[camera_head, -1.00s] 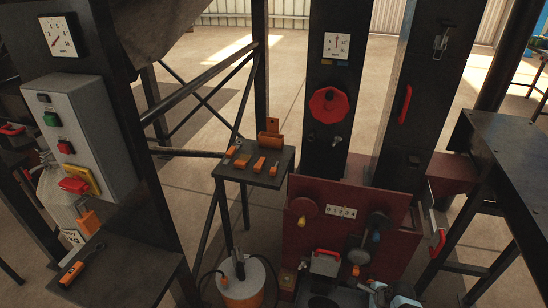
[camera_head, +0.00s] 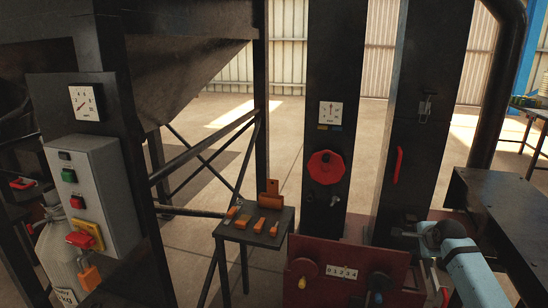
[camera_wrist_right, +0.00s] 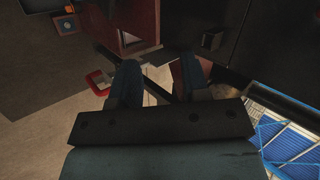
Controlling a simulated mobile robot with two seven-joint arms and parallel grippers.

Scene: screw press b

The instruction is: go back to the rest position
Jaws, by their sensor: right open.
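My right gripper (camera_head: 403,233) is in front of the dark right column (camera_head: 420,130) of the press, above the red-brown press body (camera_head: 345,268). Its light blue arm comes in from the lower right. In the right wrist view, the two fingers of the right gripper (camera_wrist_right: 158,80) stand apart with nothing between them. A red handle (camera_wrist_right: 98,84) shows beyond the left finger in that view. I cannot tell from the head view how far the gripper is from the column. My left gripper is not in view.
A small dark shelf (camera_head: 252,228) with orange-handled tools stands left of the press. A dark table (camera_head: 500,215) is close to my right arm. A red handwheel (camera_head: 327,167) sits on the left column. A grey control box (camera_head: 95,195) is at left. Open floor shows behind.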

